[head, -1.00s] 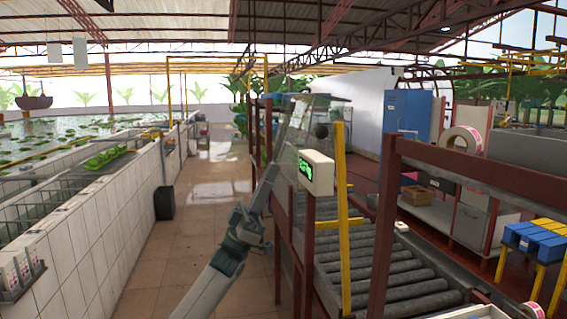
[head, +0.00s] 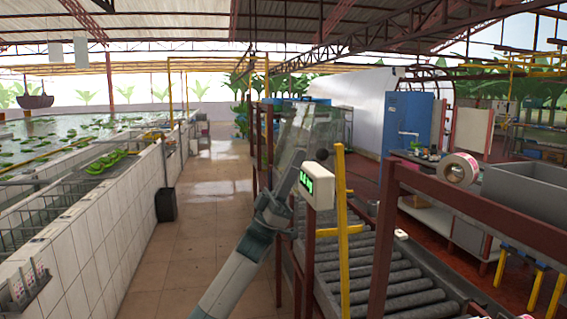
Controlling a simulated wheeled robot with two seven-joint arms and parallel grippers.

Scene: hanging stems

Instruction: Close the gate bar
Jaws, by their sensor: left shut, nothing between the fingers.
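A yellow upright bar (head: 343,225) with a short crosspiece stands at the near side of the roller conveyor. It appears to be the gate bar, but I cannot tell for sure. My left gripper (head: 302,122) is at the end of the grey arm that rises from the bottom centre. It is shut and empty, pointing up and away, left of the yellow bar and apart from it in the picture. A clear panel overlaps it, so its fingertips are hard to make out. My right gripper is not in view.
A white box with a green display (head: 317,186) stands between my left arm and the yellow bar. The roller conveyor (head: 392,285) has dark red posts and rails. A grey bin (head: 535,190) is at right. A tiled aisle (head: 205,200) is open at left, with a black bin (head: 166,204).

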